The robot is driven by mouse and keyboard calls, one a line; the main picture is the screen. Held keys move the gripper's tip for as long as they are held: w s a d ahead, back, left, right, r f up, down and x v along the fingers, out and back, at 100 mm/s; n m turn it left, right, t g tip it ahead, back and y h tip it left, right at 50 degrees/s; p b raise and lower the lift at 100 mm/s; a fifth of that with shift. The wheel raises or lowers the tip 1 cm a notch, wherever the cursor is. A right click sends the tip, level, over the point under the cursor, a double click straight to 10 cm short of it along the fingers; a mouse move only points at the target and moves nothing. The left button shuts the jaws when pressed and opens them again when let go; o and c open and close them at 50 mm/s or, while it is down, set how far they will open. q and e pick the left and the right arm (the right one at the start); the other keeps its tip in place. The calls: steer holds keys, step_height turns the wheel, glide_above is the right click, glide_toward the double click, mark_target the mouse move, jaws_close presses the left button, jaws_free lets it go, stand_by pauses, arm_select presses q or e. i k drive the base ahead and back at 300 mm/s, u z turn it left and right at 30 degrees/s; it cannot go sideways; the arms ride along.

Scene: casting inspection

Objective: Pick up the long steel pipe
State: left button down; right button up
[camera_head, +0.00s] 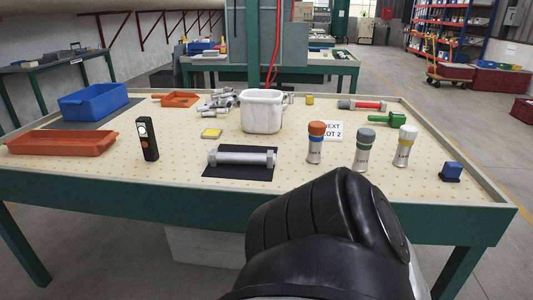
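The long steel pipe (242,157) lies across a black mat (240,174) near the front middle of the workbench. It is grey, runs left to right, and has a wider collar at each end. Nothing touches it from above. A large black part of my own body covers the bottom middle and right of the head view, in front of the bench. Neither of my grippers shows in this view.
A black handheld device (147,139) stands left of the pipe, and an orange tray (62,142) lies further left. Three capped cylinders, one an orange-capped one (315,143), stand to the right. A white bin (262,111) is behind. The bench front between device and mat is clear.

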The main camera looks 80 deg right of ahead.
mark_target(214, 158)
steer(key=z, duration=1.65)
steer(key=i, duration=0.15)
steer(key=z, duration=0.1)
